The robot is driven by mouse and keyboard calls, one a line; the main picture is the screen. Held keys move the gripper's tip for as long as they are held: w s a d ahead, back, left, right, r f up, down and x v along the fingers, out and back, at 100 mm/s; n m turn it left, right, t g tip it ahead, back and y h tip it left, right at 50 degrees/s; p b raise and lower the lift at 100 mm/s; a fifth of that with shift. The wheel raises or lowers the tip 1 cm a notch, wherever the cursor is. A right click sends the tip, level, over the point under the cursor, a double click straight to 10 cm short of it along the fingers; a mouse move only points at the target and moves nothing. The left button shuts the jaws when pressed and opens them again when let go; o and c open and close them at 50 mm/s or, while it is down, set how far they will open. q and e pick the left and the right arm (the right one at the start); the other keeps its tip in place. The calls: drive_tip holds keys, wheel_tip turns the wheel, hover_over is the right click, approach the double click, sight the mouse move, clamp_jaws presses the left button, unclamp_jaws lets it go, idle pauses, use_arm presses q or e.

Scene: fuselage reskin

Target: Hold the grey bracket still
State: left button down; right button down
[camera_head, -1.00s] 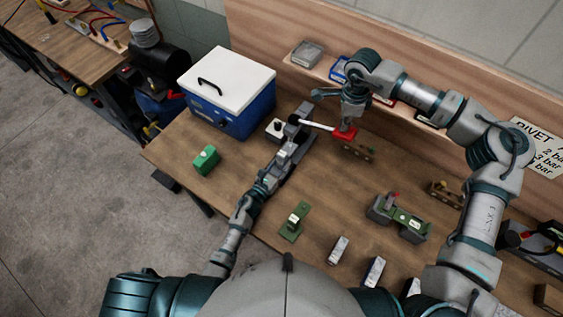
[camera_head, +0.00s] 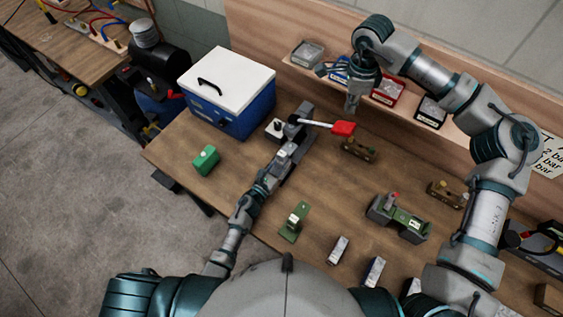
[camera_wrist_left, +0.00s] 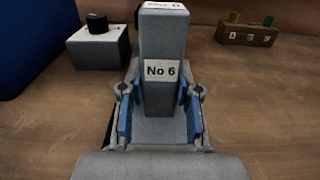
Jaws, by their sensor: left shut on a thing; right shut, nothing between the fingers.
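The grey bracket (camera_wrist_left: 161,105), an upright block labelled "No 6", stands between the blue-padded fingers of my left gripper (camera_wrist_left: 161,112) in the left wrist view. That gripper is shut on it. In the head view my left gripper (camera_head: 283,158) reaches in to the bracket on the bench, and its own arm partly hides the contact. A pale lever with a red grip (camera_head: 343,128) sticks out to the right from the bracket's far end. My right gripper (camera_head: 352,104) is shut and empty, above and apart from the red grip.
A blue box with a white lid (camera_head: 232,85) stands left of the bracket, with a small grey box with a black knob (camera_wrist_left: 98,45) between them. A green block (camera_head: 206,159), a green bracket (camera_head: 294,222) and a brown block (camera_head: 358,149) lie on the wooden bench (camera_head: 335,190).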

use_arm(q)
drive_tip(key=c, duration=0.7)
unclamp_jaws()
drive_tip(key=shift+s, duration=0.1)
drive_tip(key=v, duration=1.1)
drive_tip(key=shift+s+a, duration=0.25)
drive_tip(key=shift+s, duration=0.05)
drive_tip(key=shift+s, duration=0.1)
